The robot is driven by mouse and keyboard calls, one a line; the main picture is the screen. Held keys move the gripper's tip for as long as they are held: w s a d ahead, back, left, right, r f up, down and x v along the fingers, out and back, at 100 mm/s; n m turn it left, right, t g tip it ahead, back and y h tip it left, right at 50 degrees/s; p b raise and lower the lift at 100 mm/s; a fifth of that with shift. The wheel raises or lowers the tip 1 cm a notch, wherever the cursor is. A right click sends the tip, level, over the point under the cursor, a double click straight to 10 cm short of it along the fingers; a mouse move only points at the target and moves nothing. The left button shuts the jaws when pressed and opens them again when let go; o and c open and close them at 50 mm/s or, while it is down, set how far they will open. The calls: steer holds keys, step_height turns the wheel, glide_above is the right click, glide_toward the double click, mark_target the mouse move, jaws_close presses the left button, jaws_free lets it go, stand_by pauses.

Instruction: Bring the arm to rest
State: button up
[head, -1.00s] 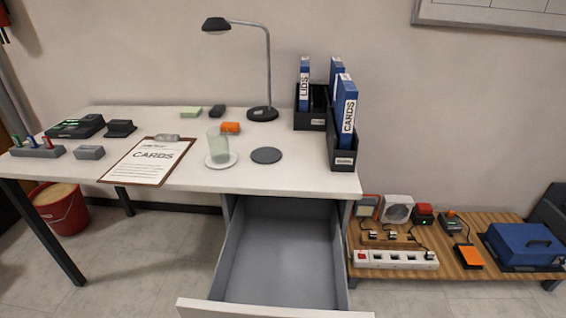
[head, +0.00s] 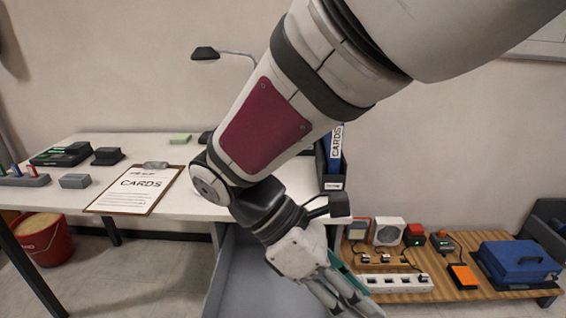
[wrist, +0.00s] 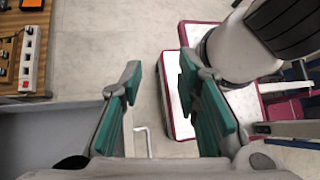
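My gripper (head: 352,294) hangs in front of the desk, over the right side of the open drawer, at the end of my arm, which crosses the head view from the upper right. In the wrist view my gripper (wrist: 160,100) has its two teal-padded fingers spread wide apart. My arm hides the middle of the desk, most of the lamp and most of the binders.
The drawer (head: 232,270) stands open below the desk (head: 70,207). A low wooden bench (head: 400,290) to the right carries a power strip (head: 385,281), a blue case (head: 517,262) and small devices. A red bucket (head: 42,243) is at the left.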

steer(key=s+d+r+m+t+y, duration=0.35)
steer(key=s+d+m+y, duration=0.75)
steer(key=m, duration=0.6)
step_height(320, 180, up, 23)
steer(key=s+a+t+h+p, duration=0.1)
steer(key=t+p, duration=0.3)
steer(key=p, duration=1.7)
steer(key=shift+a+h+p, duration=0.15)
steer(key=shift+h+p, duration=0.25)
steer(key=shift+h, duration=0.1)
